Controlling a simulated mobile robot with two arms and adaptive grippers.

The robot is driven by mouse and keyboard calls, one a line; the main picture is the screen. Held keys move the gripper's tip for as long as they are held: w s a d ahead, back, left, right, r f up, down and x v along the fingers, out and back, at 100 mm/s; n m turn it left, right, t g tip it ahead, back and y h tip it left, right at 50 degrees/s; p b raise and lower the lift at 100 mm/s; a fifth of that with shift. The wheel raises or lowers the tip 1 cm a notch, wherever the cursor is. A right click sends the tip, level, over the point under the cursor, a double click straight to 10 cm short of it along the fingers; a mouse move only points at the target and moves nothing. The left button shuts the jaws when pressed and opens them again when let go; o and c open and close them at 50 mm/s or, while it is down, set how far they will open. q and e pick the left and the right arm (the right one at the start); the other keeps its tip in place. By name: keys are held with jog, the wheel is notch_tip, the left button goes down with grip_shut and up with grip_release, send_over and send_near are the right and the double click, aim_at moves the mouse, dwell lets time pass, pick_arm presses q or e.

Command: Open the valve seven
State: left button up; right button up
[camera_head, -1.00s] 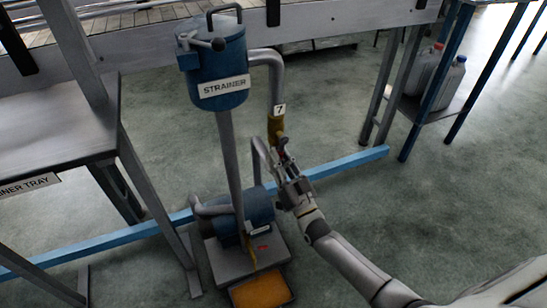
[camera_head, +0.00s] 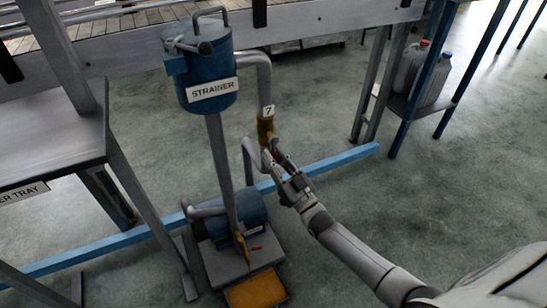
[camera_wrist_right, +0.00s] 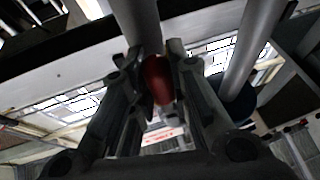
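Valve seven is a brass-yellow body (camera_head: 265,131) on the grey pipe beside the strainer, just below a white tag marked 7 (camera_head: 267,111). Its red handle (camera_wrist_right: 157,80) is between my right gripper's fingers in the right wrist view. My right gripper (camera_head: 277,159) is just below the valve body in the head view. In the wrist view its fingers (camera_wrist_right: 158,58) lie close on both sides of the red handle and look shut on it. The fingers partly hide the handle in the head view. My left gripper is not in view.
The blue strainer (camera_head: 203,62) hangs above, with a blue pump (camera_head: 240,210) and orange tray (camera_head: 256,291) below. A blue floor beam (camera_head: 335,162) runs behind. A table (camera_head: 45,145) stands left, and a shelf with jugs (camera_head: 437,82) right. Floor at right is open.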

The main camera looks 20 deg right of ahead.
jog(key=o, duration=0.5)
jog(key=shift+c, duration=0.2)
jog(key=v, duration=1.2)
